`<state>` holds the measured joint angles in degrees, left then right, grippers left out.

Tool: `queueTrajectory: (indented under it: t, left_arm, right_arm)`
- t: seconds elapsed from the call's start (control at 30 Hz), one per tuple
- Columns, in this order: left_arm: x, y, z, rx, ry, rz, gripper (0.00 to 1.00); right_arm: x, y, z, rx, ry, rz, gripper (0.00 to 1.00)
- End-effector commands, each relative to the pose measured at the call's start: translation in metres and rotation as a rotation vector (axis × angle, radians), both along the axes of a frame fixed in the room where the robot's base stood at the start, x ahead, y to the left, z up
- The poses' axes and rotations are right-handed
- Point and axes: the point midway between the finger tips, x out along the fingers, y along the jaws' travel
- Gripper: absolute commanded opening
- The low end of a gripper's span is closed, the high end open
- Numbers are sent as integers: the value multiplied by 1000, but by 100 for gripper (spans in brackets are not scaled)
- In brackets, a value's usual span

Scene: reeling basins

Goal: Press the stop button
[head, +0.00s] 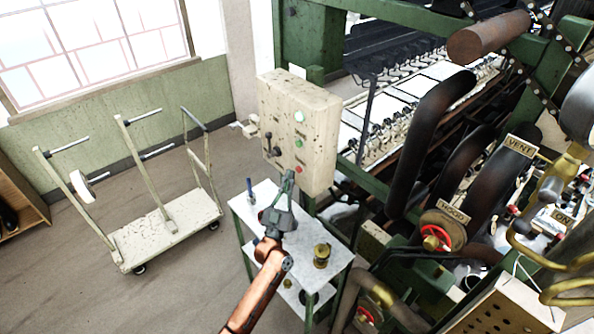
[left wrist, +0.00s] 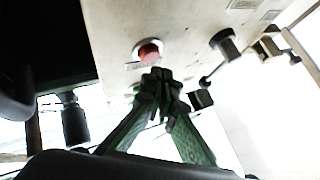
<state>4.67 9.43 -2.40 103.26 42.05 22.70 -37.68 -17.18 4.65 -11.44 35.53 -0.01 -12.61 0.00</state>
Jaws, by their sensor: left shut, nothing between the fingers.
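A cream control box (head: 311,120) with worn paint is mounted on the green machine frame. On its face are a white lamp, a green button (head: 298,144) and, lowest, a red button (head: 299,170). In the left wrist view the red button (left wrist: 149,54) sits in a pale collar just beyond my fingertips. My left gripper (head: 289,174) is shut and empty, its green fingers pointing up at the lower part of the box. In the left wrist view its fingertips (left wrist: 160,77) overlap the area just below the red button. I cannot tell if they touch it. My right gripper is out of view.
A small metal table (head: 300,238) with a brass object (head: 321,255) and a blue-handled tool (head: 250,188) stands below my left gripper. A black lever (head: 268,146) projects from the box. A cart (head: 168,235) stands left; dark pipes and red valves are right.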

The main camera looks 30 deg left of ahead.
Motion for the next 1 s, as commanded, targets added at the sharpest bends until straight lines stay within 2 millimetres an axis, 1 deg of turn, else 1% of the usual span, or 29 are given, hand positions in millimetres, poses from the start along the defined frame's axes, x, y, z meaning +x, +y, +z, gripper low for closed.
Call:
queueTrajectory:
  t: [0.27, 0.5, 1.0]
  left_arm:
    - [1, -1, 0, 0, 0, 0, 0]
    - [7, -3, 1, -1, -1, -1, 0]
    - [9, -4, 0, 0, 0, 0, 0]
  right_arm:
    - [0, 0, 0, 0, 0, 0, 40]
    - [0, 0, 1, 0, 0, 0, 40]
    - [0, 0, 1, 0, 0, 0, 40]
